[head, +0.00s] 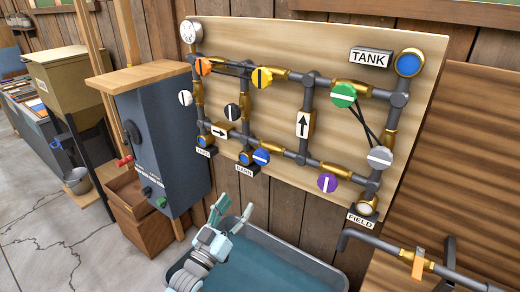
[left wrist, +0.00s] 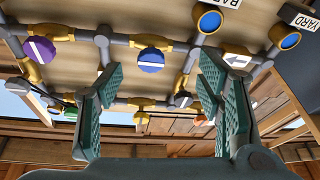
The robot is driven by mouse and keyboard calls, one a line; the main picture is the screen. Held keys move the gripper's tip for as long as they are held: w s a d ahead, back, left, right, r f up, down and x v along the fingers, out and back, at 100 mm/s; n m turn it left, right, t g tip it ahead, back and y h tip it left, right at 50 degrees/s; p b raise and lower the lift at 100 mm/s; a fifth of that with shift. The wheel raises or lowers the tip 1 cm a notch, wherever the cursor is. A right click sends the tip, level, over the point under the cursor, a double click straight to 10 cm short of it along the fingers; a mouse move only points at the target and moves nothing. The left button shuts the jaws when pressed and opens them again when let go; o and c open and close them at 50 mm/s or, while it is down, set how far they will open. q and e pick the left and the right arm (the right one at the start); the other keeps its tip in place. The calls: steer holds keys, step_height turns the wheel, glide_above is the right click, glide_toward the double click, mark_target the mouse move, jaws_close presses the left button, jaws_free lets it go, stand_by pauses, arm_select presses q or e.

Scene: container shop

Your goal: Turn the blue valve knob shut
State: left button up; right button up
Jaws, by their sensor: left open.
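The blue valve knob (head: 261,157) is a round disc with a white bar, on the lower pipe run of the board. Its bar lies roughly along that pipe. In the left wrist view the blue knob (left wrist: 151,61) is unobstructed, beyond the fingers and roughly between them. My left gripper (head: 232,208) is open and empty, below and to the left of the knob in the head view, and apart from it. Its two green fingers (left wrist: 163,85) are spread wide in the wrist view. My right gripper is not in view.
A purple knob (head: 328,182) is to the right, and a black knob (head: 232,112) is above left. A blue-grey basin (head: 285,262) stands below the board. A grey cabinet (head: 160,145) stands left of the board.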

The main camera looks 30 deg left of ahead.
arm_select(q)
steer(key=t, duration=0.1)
glide_toward(260, 159)
steer(key=x, duration=1.1)
steer(key=shift+f, duration=0.1)
steer(key=shift+c, duration=0.6)
steer(key=c, duration=1.1)
steer(key=shift+o, duration=0.2)
